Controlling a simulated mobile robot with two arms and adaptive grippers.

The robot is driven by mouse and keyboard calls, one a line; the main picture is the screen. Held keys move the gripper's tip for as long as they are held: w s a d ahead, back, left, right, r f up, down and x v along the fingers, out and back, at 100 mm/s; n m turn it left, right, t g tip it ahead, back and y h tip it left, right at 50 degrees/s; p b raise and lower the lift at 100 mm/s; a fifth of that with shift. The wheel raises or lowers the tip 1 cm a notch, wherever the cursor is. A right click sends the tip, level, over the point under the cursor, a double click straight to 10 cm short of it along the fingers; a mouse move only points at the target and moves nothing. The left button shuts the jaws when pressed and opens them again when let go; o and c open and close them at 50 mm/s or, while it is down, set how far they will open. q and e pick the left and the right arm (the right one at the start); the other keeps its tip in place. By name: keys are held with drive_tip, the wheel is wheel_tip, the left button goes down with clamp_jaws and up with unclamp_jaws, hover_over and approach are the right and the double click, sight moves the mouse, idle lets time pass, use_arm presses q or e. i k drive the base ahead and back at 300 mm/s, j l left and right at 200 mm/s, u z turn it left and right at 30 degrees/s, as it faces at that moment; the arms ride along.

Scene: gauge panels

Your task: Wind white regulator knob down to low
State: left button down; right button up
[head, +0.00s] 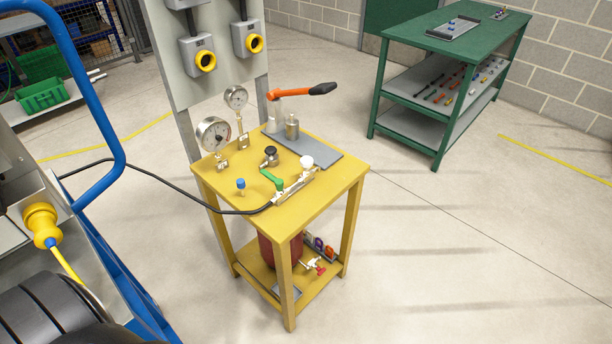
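The white regulator knob (306,162) sits on top of a small metal manifold (293,190) on the yellow table (225,178). It is at the manifold's far right end, by the grey plate (325,153). Its setting cannot be read at this size. A large round gauge (213,133) and a smaller gauge (236,98) stand upright at the table's back left; their readings are too small to tell. Neither of my grippers shows in the head view.
A green lever (271,179), black knob (270,151) and blue-capped fitting (240,184) stand near the white knob. An orange lever (290,93) rises behind. A black hose (160,178) reaches the manifold. A blue-framed cart (112,75) stands left. Floor right of the table is clear.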

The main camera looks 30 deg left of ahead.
sight(307, 162)
drive_tip(key=i+l+u, duration=0.15)
drive_tip(key=i, duration=0.35)
drive_tip(key=i+l+u, duration=0.15)
drive_tip(key=i, duration=0.3)
